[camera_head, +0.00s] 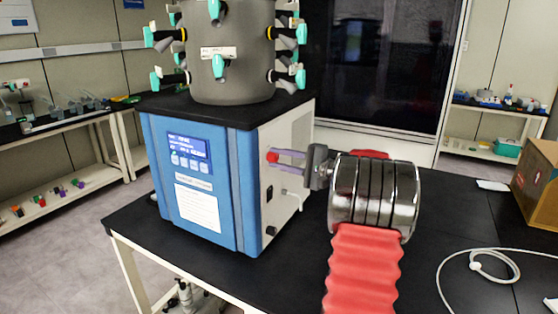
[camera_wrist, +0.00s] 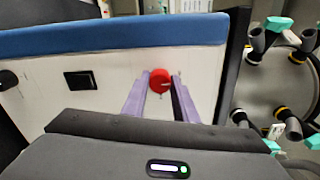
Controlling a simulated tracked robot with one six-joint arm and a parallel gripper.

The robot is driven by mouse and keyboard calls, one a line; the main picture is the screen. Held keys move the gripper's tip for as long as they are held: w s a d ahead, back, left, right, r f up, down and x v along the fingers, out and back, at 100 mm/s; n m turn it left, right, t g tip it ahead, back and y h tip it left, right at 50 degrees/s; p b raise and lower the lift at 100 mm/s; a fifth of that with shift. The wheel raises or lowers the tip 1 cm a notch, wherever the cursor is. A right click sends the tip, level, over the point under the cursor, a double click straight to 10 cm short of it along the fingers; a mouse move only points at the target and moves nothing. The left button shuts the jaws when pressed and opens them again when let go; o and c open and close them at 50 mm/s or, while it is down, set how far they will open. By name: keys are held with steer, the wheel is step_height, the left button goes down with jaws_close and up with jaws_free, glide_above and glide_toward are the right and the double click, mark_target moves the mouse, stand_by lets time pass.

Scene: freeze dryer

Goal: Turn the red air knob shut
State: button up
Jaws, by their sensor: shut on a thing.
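The red air knob (camera_head: 272,157) sits on the white right side panel of the blue freeze dryer (camera_head: 205,185). In the wrist view the red knob (camera_wrist: 160,80) shows between the tips of my two purple fingers. My gripper (camera_head: 277,160) reaches in from the right, level with the knob, and is shut on it. In the wrist view my gripper (camera_wrist: 160,84) has one finger on each side of the knob. The fingertips partly cover the knob's sides.
A black rocker switch (camera_wrist: 81,80) and a dark round fitting (camera_wrist: 8,79) are on the same panel. The grey chamber (camera_head: 233,50) with several green-handled valves stands on top. A white cable (camera_head: 487,262) and a cardboard box (camera_head: 538,185) lie on the black table at right.

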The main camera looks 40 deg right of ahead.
steer(key=shift+a+f, duration=0.2)
steer(key=shift+f, duration=0.05)
steer(key=o, duration=0.7)
steer(key=shift+c, duration=0.2)
steer(key=o, duration=0.4)
steer(key=shift+d+r, duration=0.1)
steer(key=shift+r, duration=0.05)
steer(key=v, duration=1.3)
steer(key=shift+s+d, duration=0.15)
steer(key=shift+s, duration=0.2)
